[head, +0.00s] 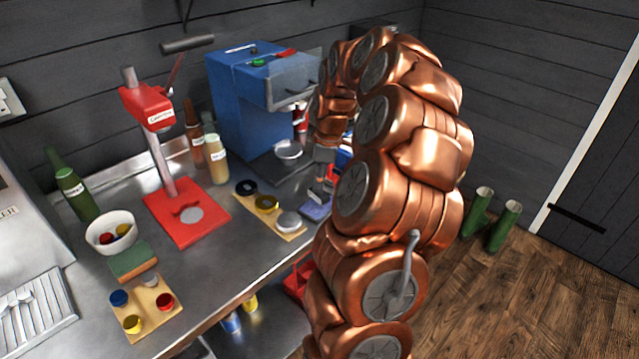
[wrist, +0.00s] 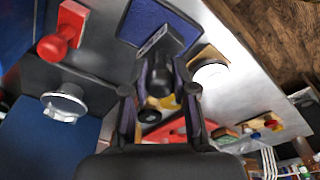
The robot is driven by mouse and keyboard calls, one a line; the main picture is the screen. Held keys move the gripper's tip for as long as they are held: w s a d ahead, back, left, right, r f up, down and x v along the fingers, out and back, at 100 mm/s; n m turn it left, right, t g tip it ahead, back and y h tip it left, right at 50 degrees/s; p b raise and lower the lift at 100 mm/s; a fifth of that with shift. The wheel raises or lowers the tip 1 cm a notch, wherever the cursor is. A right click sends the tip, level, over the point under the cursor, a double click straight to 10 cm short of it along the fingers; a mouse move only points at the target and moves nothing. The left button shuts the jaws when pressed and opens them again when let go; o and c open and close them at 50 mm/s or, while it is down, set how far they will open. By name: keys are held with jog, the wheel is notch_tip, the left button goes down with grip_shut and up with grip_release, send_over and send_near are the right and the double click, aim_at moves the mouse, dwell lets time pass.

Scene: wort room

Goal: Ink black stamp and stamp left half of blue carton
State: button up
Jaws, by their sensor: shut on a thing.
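My gripper (wrist: 164,74) is shut on a black stamp (wrist: 165,43), and the stamp's dark block shows beyond the fingertips in the wrist view. Below the stamp lies a flat blue-purple rectangle (wrist: 140,20) with a pale rim, like an ink pad. In the head view the stamp (head: 318,194) is over or on this rectangle (head: 315,210), near the counter's front edge. I cannot tell whether they touch. A blue surface (wrist: 12,30) at the wrist view's upper left may be the blue carton. In the head view my arm hides most of that area.
A red stamp (wrist: 62,32) with a round knob stands beside the pad. A wooden board (head: 283,230) with round dark, yellow and white pieces lies to the left. A blue machine (head: 240,110) stands behind, and a red press (head: 185,215) further left.

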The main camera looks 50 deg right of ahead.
jog(key=shift+r+p, duration=0.3)
jog(key=shift+r, duration=2.15)
